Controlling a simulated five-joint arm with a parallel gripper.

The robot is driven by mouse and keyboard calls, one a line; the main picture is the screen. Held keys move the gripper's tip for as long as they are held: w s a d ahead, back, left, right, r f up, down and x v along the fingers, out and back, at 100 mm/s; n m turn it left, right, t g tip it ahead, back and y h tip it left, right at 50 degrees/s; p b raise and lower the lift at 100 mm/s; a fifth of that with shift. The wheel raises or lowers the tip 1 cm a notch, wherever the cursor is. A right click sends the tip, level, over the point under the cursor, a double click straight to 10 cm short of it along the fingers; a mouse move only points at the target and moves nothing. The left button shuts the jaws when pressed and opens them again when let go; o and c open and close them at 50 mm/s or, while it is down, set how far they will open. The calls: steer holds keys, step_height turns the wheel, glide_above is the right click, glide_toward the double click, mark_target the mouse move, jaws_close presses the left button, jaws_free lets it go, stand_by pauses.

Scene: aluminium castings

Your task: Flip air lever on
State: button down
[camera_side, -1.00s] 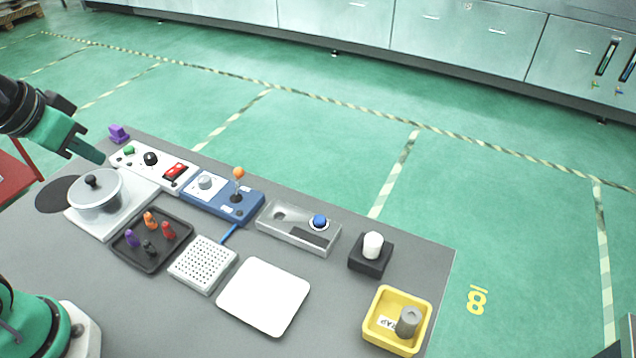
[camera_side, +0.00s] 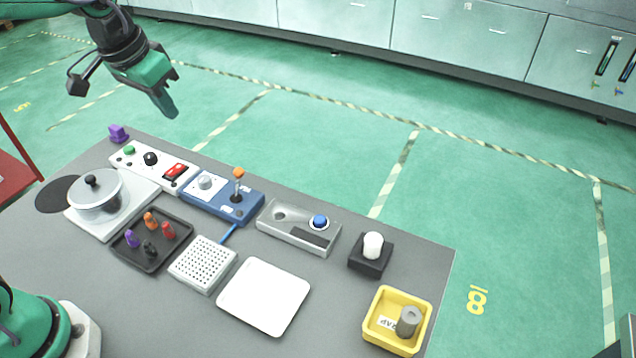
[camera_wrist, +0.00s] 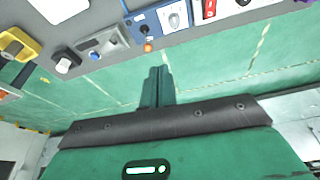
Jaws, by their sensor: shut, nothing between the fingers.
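The lever is a dark stick with an orange knob (camera_side: 238,173) on the blue box (camera_side: 212,207), next to a white dial panel. It stands up from the box, close to upright; I cannot tell its exact setting. In the wrist view the orange knob (camera_wrist: 148,47) shows just beyond my fingertips, on the blue box (camera_wrist: 140,24). My gripper (camera_side: 170,108) is shut and empty, high above and behind the table's back left part, up and left of the lever in the side view and apart from it. The shut fingers also show in the wrist view (camera_wrist: 158,72).
Left of the blue box is a white panel (camera_side: 128,161) with a red switch (camera_side: 176,170); right is a grey box with a blue ball (camera_side: 320,222). A pot (camera_side: 96,194), dark tray (camera_side: 186,238) and yellow bin (camera_side: 372,336) stand nearer. The air above is clear.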

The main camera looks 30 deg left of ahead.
steer(key=g, duration=0.1)
glide_above(238, 183)
steer(key=a, duration=0.3)
steer(key=s+x, duration=0.1)
steer(key=x, duration=0.3)
steer(key=w+d+f+m+g, duration=0.1)
steer(key=w+d+f, duration=0.2)
steer(key=w+f, duration=0.3)
steer(key=shift+w, duration=0.25)
steer(key=f, duration=0.6)
steer(key=w+f, duration=0.1)
steer(key=f, duration=0.2)
steer(key=shift+d+f, duration=0.35)
steer(key=shift+f, duration=0.05)
steer(key=shift+s+a+r, duration=0.15)
steer(key=shift+s, duration=0.5)
steer(key=shift+s+a+r, duration=0.1)
steer(key=shift+s+r, duration=0.05)
steer(key=shift+s, duration=0.5)
steer(key=shift+s+a+r, duration=0.15)
steer(key=shift+s, duration=0.45)
